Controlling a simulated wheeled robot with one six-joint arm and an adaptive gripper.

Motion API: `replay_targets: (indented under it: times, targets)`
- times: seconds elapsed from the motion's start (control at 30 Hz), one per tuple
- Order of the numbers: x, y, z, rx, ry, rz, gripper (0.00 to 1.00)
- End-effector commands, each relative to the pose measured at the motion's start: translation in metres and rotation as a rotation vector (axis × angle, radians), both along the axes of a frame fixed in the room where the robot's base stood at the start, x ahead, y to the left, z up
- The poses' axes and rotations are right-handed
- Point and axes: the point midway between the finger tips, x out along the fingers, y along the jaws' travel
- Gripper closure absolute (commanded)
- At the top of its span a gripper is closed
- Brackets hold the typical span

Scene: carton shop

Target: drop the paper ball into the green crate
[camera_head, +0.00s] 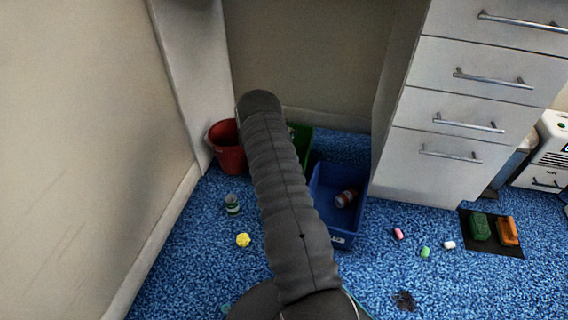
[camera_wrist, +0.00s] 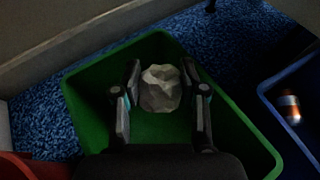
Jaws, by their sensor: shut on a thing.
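The paper ball (camera_wrist: 160,88) is a pale, crumpled grey-white lump in the middle of the wrist view. My gripper (camera_wrist: 161,84) is shut on it, with one finger on each side. The ball and fingers show over the inside of the green crate (camera_wrist: 240,125). How high the ball is above the crate floor I cannot tell. In the head view the green crate (camera_head: 303,138) is mostly hidden behind my arm, and the gripper and ball are hidden too.
A red bin (camera_head: 227,148) stands left of the green crate. A blue crate (camera_head: 337,238) holding a can (camera_head: 345,198) stands right of it. A yellow ball (camera_head: 243,240), a can (camera_head: 232,204) and small blocks lie on the blue carpet. White drawers (camera_head: 455,135) stand at right.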

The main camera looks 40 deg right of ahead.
Motion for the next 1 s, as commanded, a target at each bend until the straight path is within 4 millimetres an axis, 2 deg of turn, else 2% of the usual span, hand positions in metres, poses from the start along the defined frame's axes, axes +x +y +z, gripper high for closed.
replay_targets:
  times: [0.23, 0.3, 0.37, 0.4, 0.77, 0.87, 1.0]
  targets:
    - [0.0, 0.0, -0.001, -0.001, 0.0, 0.0, 0.69]
    - [0.0, 0.0, -0.001, -0.001, 0.0, 0.0, 0.45]
    - [0.0, 0.0, -0.001, -0.001, 0.0, 0.0, 0.3]
    - [0.0, 0.0, -0.001, -0.001, 0.0, 0.0, 0.28]
    - [0.0, 0.004, 0.001, 0.0, 0.001, 0.001, 0.28]
    - [-0.001, 0.014, 0.006, -0.001, 0.0, 0.002, 0.28]
    - [-0.003, 0.037, 0.015, -0.001, -0.001, 0.004, 0.28]
